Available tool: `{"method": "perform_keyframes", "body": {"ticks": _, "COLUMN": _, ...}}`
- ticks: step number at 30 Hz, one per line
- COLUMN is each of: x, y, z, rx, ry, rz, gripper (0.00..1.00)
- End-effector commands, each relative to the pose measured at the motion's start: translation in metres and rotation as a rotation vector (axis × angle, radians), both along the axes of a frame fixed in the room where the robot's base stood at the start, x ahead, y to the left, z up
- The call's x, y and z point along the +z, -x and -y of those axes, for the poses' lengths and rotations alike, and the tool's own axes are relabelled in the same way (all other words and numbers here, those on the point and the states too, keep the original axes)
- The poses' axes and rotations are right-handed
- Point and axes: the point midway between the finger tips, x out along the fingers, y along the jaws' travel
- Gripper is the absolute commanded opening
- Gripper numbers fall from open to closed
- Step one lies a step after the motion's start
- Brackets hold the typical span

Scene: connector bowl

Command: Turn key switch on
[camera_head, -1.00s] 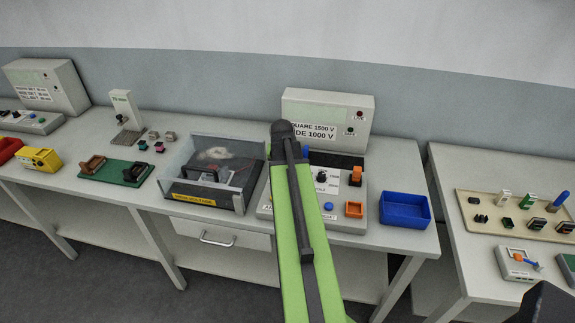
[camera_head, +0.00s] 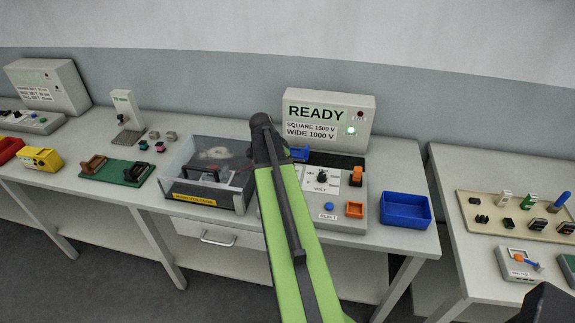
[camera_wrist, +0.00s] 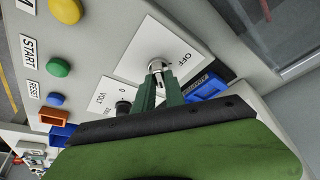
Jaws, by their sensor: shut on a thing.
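The key switch (camera_wrist: 156,64) shows in the wrist view as a round metal lock on a white plate (camera_wrist: 146,45) marked OFF. My gripper (camera_wrist: 158,80) has its green fingers closed around the key at the lock. The fingers cover part of the key, so its exact angle is hard to tell. In the head view my arm hides the key switch on the grey console (camera_head: 345,205).
A VOLT knob (camera_wrist: 123,107), a green START button (camera_wrist: 58,67) and a blue piece (camera_wrist: 205,87) are near my gripper. A clear-walled high-voltage box (camera_head: 208,175) stands left of the console, and a blue tray (camera_head: 405,210) stands right.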

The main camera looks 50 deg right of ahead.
Motion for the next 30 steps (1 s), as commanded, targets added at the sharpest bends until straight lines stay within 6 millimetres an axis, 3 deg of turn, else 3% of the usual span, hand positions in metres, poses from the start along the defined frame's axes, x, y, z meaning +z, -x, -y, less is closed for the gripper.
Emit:
{"method": "perform_keyframes", "body": {"ticks": 22, "x": -0.0003, "y": -0.0044, "z": -0.0028, "rx": -0.078, "ry": -0.005, "rz": 0.007, "gripper": 0.0}}
{"method": "perform_keyframes", "body": {"ticks": 23, "x": -0.0003, "y": -0.0045, "z": -0.0027, "rx": -0.078, "ry": -0.005, "rz": 0.007, "gripper": 0.17}}
{"method": "perform_keyframes", "body": {"ticks": 24, "x": -0.0003, "y": -0.0045, "z": -0.0027, "rx": -0.078, "ry": -0.005, "rz": 0.007, "gripper": 0.22}}
{"method": "perform_keyframes", "body": {"ticks": 27, "x": -0.0002, "y": -0.0037, "z": -0.0021, "rx": -0.079, "ry": -0.003, "rz": 0.006, "gripper": 0.35}}
{"method": "perform_keyframes", "body": {"ticks": 30, "x": -0.0001, "y": -0.0029, "z": -0.0014, "rx": -0.079, "ry": -0.002, "rz": 0.005, "gripper": 0.36}}
